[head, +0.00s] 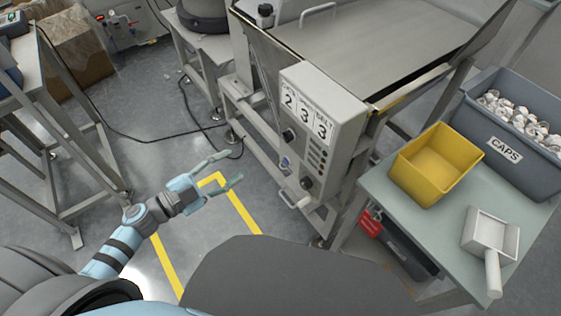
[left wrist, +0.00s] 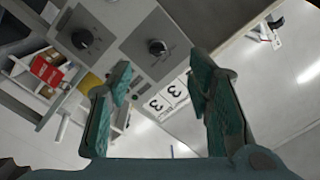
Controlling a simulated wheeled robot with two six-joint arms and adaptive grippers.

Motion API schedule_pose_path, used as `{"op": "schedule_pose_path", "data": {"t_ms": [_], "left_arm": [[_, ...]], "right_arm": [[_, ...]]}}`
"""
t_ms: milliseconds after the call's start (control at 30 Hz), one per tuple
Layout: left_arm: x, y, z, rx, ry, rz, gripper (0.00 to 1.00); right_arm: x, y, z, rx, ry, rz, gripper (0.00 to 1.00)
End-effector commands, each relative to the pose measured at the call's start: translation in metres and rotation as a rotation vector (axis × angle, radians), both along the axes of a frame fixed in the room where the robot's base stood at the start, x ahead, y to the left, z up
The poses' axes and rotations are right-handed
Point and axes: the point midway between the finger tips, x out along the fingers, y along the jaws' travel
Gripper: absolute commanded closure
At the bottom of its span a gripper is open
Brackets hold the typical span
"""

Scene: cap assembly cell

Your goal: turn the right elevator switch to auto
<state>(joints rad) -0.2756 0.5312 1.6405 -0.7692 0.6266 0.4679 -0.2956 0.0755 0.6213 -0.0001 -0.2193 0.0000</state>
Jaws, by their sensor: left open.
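The grey control box (head: 322,115) stands on the machine's front, with number cards reading 2, 3 and 3. In the head view its face has a dark knob (head: 289,135) higher up and another dark knob (head: 306,183) lower down. The left wrist view shows two black rotary knobs, one at the left (left wrist: 82,38) and one near the middle (left wrist: 158,47), on grey plates. Their lettering is too small to read, so I cannot tell their settings. My left gripper (head: 235,166) is open and empty, apart from the box and to its left. My right gripper is not in view.
A green-topped table (head: 400,205) at the right holds a yellow bin (head: 436,165), a white scoop (head: 490,232) and a grey CAPS crate (head: 505,150). Yellow-taped floor lies clear under my left gripper.

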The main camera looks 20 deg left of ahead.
Motion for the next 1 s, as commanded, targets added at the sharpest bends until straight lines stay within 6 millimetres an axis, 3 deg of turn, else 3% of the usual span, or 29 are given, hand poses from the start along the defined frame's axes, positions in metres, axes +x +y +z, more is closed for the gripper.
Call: {"op": "schedule_pose_path", "data": {"t_ms": [33,167,433,600,967,1000], "left_arm": [[-0.001,-0.009,0.004,0.013,-0.025,-0.044,0.54],[0.013,-0.026,0.015,0.016,-0.039,-0.063,0.54],[0.073,-0.075,0.015,0.011,-0.036,-0.057,0.54],[0.099,-0.096,0.013,0.013,-0.034,-0.056,0.54],[0.107,-0.103,0.014,0.016,-0.033,-0.056,0.54],[0.107,-0.103,0.013,0.017,-0.033,-0.056,0.58]], "right_arm": [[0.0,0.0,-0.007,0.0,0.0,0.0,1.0],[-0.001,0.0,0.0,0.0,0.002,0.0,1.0],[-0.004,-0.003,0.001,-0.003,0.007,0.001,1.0],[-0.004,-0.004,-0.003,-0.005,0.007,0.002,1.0],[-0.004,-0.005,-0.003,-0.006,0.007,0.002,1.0],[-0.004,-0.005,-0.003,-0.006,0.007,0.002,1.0]]}}
